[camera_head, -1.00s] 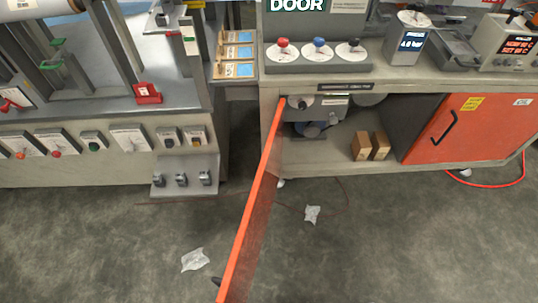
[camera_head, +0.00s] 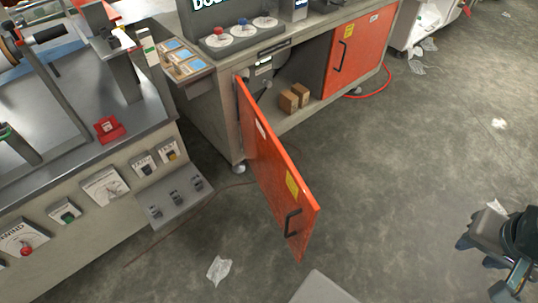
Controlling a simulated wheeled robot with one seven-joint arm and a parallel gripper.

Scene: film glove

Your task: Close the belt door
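An orange door (camera_head: 272,165) stands wide open, swung out from the left side of the cabinet opening. It has a black handle (camera_head: 291,222) near its free edge and a yellow label above the handle. The label text is too small to read. A second orange door (camera_head: 358,48) on the right of the same cabinet is shut. Dark parts at the right edge (camera_head: 500,243) look like my arm's end, well to the right of the open door and apart from it. Its fingertips cannot be made out.
The cabinet (camera_head: 222,112) holds small brown boxes (camera_head: 295,97) inside its opening. A grey machine bench (camera_head: 95,165) with switches stands close on the left. Crumpled paper (camera_head: 219,269) lies on the floor. A red hose (camera_head: 372,92) lies by the shut door.

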